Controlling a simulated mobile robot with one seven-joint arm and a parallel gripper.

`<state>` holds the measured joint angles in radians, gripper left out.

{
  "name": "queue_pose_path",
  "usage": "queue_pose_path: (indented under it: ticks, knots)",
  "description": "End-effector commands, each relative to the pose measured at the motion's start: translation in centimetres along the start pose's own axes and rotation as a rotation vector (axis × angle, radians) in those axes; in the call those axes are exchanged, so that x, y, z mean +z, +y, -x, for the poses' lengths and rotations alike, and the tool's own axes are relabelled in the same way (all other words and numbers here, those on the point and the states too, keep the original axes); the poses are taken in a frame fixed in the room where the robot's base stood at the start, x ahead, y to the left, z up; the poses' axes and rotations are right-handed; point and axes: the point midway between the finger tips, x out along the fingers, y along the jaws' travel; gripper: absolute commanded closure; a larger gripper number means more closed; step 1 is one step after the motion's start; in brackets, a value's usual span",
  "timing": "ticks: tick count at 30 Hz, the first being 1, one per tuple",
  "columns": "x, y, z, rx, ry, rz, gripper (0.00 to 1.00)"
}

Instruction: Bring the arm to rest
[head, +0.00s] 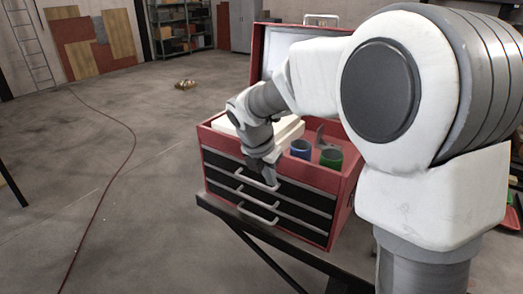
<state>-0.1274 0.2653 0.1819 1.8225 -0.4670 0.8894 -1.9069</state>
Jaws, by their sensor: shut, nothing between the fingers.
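My arm reaches from the right side of the head view over a red toolbox with black drawers (212,157). My gripper (270,184) points down at the toolbox's front, by the handle of the top drawer. It is shut with nothing held. Whether it touches the handle I cannot tell. The drawers look closed, and the toolbox lid (257,52) stands open behind my arm.
A blue cup (301,149), a green cup (331,158) and a white block (224,125) are in the toolbox's top. The toolbox stands on a dark table (240,220). A red hose (106,187) crosses the open floor at left.

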Motion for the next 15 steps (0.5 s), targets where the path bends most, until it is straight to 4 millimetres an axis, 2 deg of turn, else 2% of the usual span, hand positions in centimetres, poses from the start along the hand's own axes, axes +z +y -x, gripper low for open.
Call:
queue_pose_path:
  ticks: [5, 11, 15]
  knots:
    - [0.0, -1.9, 1.8, 0.011, -0.004, -0.163, 1.0]
    - [-1.1, -7.0, 6.0, 0.048, 0.008, -0.653, 1.0]
    - [-2.6, -10.8, 8.4, 0.079, 0.035, -1.031, 1.0]
